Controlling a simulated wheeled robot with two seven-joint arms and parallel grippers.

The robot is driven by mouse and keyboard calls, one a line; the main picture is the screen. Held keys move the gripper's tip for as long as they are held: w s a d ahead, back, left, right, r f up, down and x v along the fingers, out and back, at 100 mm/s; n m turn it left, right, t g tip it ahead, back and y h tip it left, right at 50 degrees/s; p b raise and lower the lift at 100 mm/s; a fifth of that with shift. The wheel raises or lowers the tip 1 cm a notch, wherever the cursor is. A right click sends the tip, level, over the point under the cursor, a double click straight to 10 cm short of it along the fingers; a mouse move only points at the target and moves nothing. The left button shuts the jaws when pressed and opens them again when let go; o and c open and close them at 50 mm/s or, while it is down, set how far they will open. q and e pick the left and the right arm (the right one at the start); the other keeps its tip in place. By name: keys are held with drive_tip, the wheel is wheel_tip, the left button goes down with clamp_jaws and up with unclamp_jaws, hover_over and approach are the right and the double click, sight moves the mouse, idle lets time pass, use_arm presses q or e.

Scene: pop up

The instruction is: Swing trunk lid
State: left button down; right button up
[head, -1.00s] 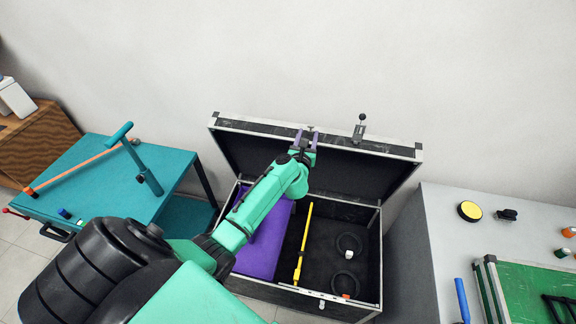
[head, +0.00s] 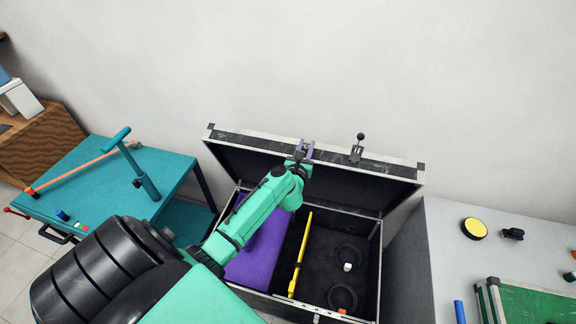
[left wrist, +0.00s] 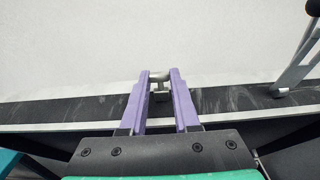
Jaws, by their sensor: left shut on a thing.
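The black trunk lid (head: 240,161) with a metal-edged rim stands raised at the back of the open trunk (head: 375,270). My left gripper (head: 305,147) is at the lid's upper rim, left of its middle. In the left wrist view, the purple fingers of my left gripper (left wrist: 159,80) are shut on a small metal latch piece (left wrist: 160,92) at the lid's rim (left wrist: 231,98). A latch with a dark knob (head: 358,148) stands up from the rim further right. My right gripper is not in view.
The trunk holds a purple block (head: 257,250), a yellow bar (head: 300,262) and black rings (head: 342,297). A teal table (head: 90,172) stands to the left, with a cane-like tool on it. A grey table (head: 440,230) stands close at the right. A white wall is behind.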

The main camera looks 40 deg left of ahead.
use_arm(q)
drive_tip(key=s+d+f+b, duration=0.1)
drive_tip(key=s+d+f, duration=0.1)
drive_tip(key=s, duration=0.3)
drive_tip(key=s+d+f+b, duration=0.1)
drive_tip(key=s+d+f, duration=0.1)
drive_tip(key=s, duration=0.4)
drive_tip(key=shift+d, duration=0.15)
idle(0.3)
drive_tip(key=shift+s+f, duration=0.1)
drive_tip(key=shift+f, duration=0.05)
